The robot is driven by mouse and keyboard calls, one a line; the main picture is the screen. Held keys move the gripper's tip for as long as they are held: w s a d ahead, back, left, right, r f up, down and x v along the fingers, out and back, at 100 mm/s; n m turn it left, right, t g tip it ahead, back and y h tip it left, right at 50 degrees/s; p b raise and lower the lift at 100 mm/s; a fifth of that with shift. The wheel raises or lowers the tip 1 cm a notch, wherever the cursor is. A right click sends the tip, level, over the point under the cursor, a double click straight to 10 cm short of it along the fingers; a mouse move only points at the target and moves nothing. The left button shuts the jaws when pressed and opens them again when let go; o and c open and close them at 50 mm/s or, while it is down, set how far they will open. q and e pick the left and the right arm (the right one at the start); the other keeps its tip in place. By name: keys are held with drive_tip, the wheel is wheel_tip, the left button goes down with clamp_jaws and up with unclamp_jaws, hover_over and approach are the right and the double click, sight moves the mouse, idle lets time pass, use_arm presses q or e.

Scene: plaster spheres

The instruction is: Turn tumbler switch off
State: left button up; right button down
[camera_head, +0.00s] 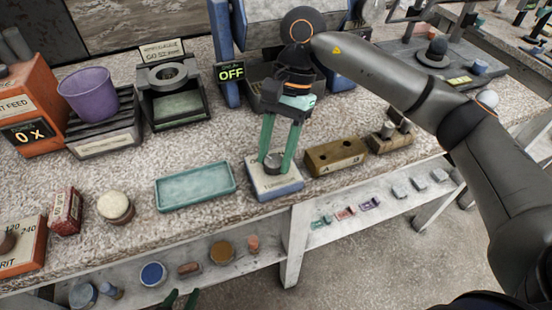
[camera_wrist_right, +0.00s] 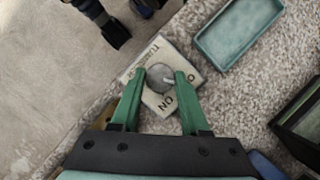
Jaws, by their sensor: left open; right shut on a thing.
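The tumbler switch (camera_head: 274,184) is a small pale box with a blue lower part and a round grey knob, near the bench's front edge. The right wrist view shows its top plate (camera_wrist_right: 184,102) with "ON" lettering and the grey knob (camera_wrist_right: 158,80). The knob's small pointer is towards the right, near a partly hidden "O" mark. My right gripper (camera_head: 276,163) points down from above, its green fingers shut on the knob. A sign (camera_head: 230,72) behind reads "OFF". My left gripper (camera_head: 180,299) shows only its green fingertips at the bottom edge, open and empty, away from the switch.
A teal tray (camera_head: 196,187) lies left of the switch, and a wooden block with holes (camera_head: 336,156) stands close on its right. A purple cup (camera_head: 88,93) stands further back left. A lower shelf (camera_head: 205,285) holds several small items.

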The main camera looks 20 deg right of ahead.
drive_tip(key=shift+n, duration=0.4)
use_arm(q)
drive_tip(key=shift+s+a+f+b, duration=0.3)
drive_tip(key=shift+s+f+b, duration=0.1)
drive_tip(key=shift+f, duration=0.2)
use_arm(e)
drive_tip(key=shift+n, duration=0.3)
use_arm(q)
drive_tip(key=shift+w, duration=0.1)
use_arm(e)
drive_tip(key=shift+c, duration=2)
unclamp_jaws()
use_arm(q)
drive_tip(key=shift+w+d+r+p, duration=0.15)
drive_tip(key=shift+r+p, duration=0.6)
drive_tip(key=shift+p, duration=0.3)
use_arm(e)
drive_tip(key=v, duration=1.2)
drive_tip(key=shift+w+r, duration=0.25)
